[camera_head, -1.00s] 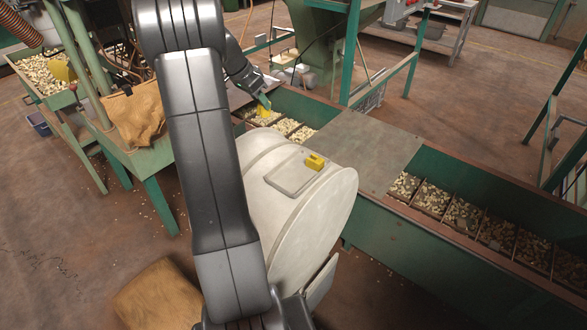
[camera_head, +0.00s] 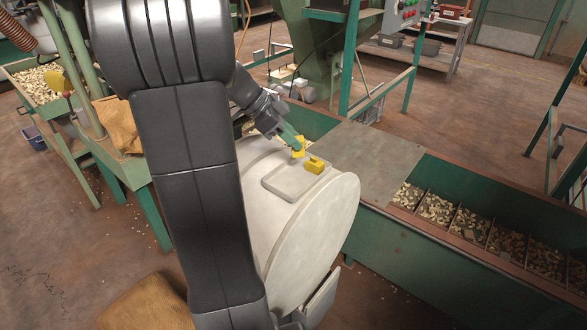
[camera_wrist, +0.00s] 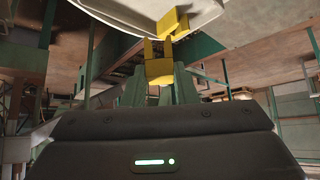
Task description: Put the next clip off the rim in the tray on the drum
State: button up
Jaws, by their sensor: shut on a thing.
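My gripper (camera_head: 292,139) is shut on a yellow clip (camera_head: 298,151) and holds it over the far edge of the pale drum (camera_head: 318,232). In the wrist view the held clip (camera_wrist: 158,70) sits between the green fingers (camera_wrist: 158,88). The shallow grey tray (camera_head: 283,188) lies on top of the drum. The held clip is close to that clip.
A long green hopper (camera_head: 475,240) with compartments of nuts runs behind and right of the drum, partly covered by a flat plate (camera_head: 365,158). The near part of the tray is bare.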

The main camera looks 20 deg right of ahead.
notch_tip(320, 180, down, 7)
jog(key=shift+f+b, duration=0.1)
jog(key=shift+b, duration=0.5)
jog(key=shift+f+b, duration=0.25)
jog(key=shift+b, duration=0.05)
jog(key=o, duration=1)
jog(key=shift+r, duration=0.1)
jog(key=shift+c, duration=0.2)
jog(key=shift+r+p, duration=0.2)
jog(key=shift+p, duration=0.1)
jog(key=p+v, duration=0.2)
jog(key=v, duration=1)
